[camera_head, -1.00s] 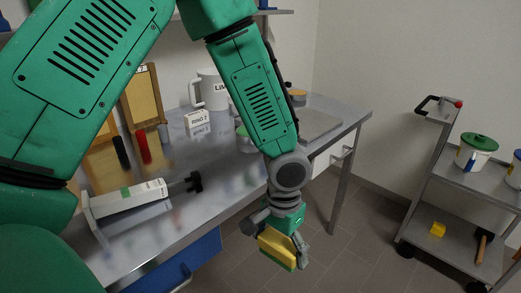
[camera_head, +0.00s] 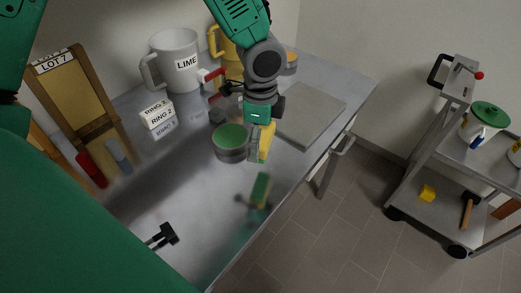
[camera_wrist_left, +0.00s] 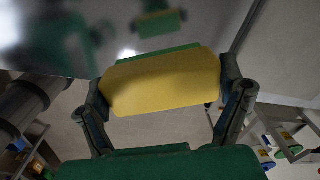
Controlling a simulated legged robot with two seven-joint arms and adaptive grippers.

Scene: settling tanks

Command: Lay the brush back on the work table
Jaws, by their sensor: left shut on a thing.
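The brush (camera_head: 266,143) is a yellow block with a green edge. It also shows large in the left wrist view (camera_wrist_left: 165,83), between the two fingers. My left gripper (camera_head: 258,130) is shut on it and holds it above the steel work table (camera_head: 190,215), near the table's right-hand edge. A green and yellow reflection shows below it on the shiny top, with a gap between. The brush is beside a grey pot with a green top (camera_head: 231,141); I cannot tell whether they touch.
A grey LIME jug (camera_head: 175,60), a yellow jug (camera_head: 228,55) and a RING sign (camera_head: 157,114) stand behind. A flat grey slab (camera_head: 310,115) lies to the right. A LOT 7 board (camera_head: 75,95) is at left. The table's front middle is largely clear. A cart (camera_head: 455,130) stands right.

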